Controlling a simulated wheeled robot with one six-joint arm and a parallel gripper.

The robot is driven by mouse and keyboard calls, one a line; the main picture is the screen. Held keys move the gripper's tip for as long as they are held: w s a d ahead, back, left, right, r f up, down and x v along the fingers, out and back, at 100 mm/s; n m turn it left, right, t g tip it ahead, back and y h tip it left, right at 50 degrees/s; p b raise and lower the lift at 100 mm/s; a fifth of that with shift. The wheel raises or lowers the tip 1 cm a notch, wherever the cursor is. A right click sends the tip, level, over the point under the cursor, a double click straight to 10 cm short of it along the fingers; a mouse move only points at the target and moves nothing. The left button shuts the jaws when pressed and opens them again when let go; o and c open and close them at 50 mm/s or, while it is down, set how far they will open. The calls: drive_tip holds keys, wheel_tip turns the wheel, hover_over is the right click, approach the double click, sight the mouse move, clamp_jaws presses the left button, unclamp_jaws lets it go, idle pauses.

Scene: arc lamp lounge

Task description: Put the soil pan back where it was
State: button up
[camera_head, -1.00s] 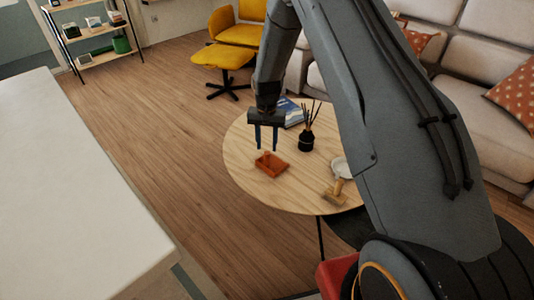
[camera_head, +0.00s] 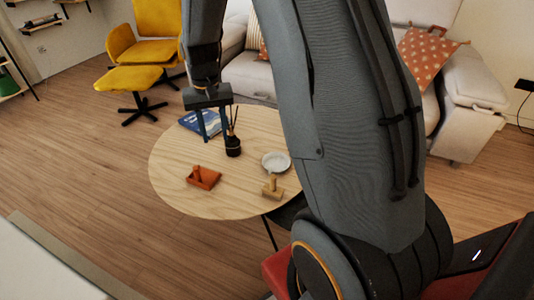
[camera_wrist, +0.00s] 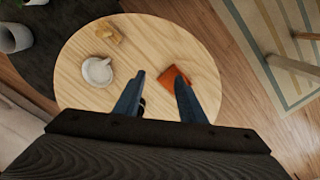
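The soil pan, seemingly the small orange-brown tray with an upright piece on it (camera_head: 205,178), lies on the round wooden table (camera_head: 172,160) near its front left edge. It also shows in the wrist view (camera_wrist: 171,80), partly behind a finger. My gripper (camera_head: 214,136) is open, with nothing between its blue fingers. It hangs above the table, apart from the pan and farther back in the head view. In the wrist view the fingertips (camera_wrist: 160,76) point toward the tabletop, with the pan by the right finger.
A black reed diffuser (camera_head: 233,146), a blue book (camera_head: 203,122), a white round dish (camera_head: 276,162) and a wooden stamp-like piece (camera_head: 272,187) are on the table. A yellow chair (camera_head: 158,20) and footstool (camera_head: 138,79) stand behind left. A pale sofa (camera_head: 250,72) is behind. Floor at left is clear.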

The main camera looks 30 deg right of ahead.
drive_tip(key=s+d+r, duration=0.2)
drive_tip(key=s+r, duration=0.1)
drive_tip(key=s, duration=0.9)
drive_tip(key=s+d+r+n, duration=0.1)
drive_tip(key=s+r, duration=0.3)
drive_tip(key=s, duration=0.8)
drive_tip(key=shift+d+r, duration=0.2)
drive_tip(key=shift+d, duration=0.15)
